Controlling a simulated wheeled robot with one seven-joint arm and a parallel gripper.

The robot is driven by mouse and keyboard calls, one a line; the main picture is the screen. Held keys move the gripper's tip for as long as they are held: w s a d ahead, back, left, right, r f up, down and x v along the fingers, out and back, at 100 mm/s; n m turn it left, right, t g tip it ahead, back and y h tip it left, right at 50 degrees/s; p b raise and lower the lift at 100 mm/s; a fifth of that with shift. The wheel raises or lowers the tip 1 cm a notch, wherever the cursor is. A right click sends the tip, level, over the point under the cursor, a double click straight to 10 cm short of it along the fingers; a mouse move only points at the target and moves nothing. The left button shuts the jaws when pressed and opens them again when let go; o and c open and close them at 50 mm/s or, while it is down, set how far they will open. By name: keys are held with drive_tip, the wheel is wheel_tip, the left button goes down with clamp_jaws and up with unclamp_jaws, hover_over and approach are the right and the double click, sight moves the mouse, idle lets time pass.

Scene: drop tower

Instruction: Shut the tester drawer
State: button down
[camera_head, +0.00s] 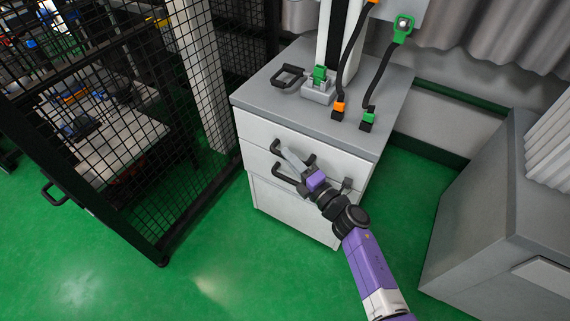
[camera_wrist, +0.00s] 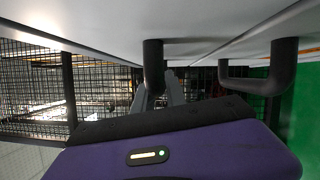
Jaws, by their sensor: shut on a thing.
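The grey-white tester cabinet (camera_head: 262,200) stands in the middle of the head view, with drawer fronts on its near side. The upper drawer (camera_head: 255,130) has a black bar handle (camera_head: 277,146), and a second black handle (camera_head: 284,178) sits just below it. My gripper (camera_head: 289,158) reaches in from the lower right and is shut on what appears to be the upper handle. In the wrist view its grey fingers lie either side of a black handle post (camera_wrist: 153,62). The drawer front looks flush or nearly flush; any small gap is hard to tell.
A black mesh fence (camera_head: 130,120) with a post stands close on the left. A grey box unit (camera_head: 490,210) stands on the right. Plugs with orange and green ends sit on the cabinet's grey top (camera_head: 385,100). Green floor is clear in front.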

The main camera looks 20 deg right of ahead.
drive_tip(key=shift+w+d, duration=0.1)
drive_tip(key=shift+d, duration=0.15)
drive_tip(key=c, duration=1.4)
unclamp_jaws()
drive_tip(key=shift+o, duration=0.2)
drive_tip(key=p+v, duration=0.1)
drive_tip(key=v, duration=0.6)
drive_tip(key=shift+s, duration=0.35)
drive_tip(key=shift+f, duration=0.1)
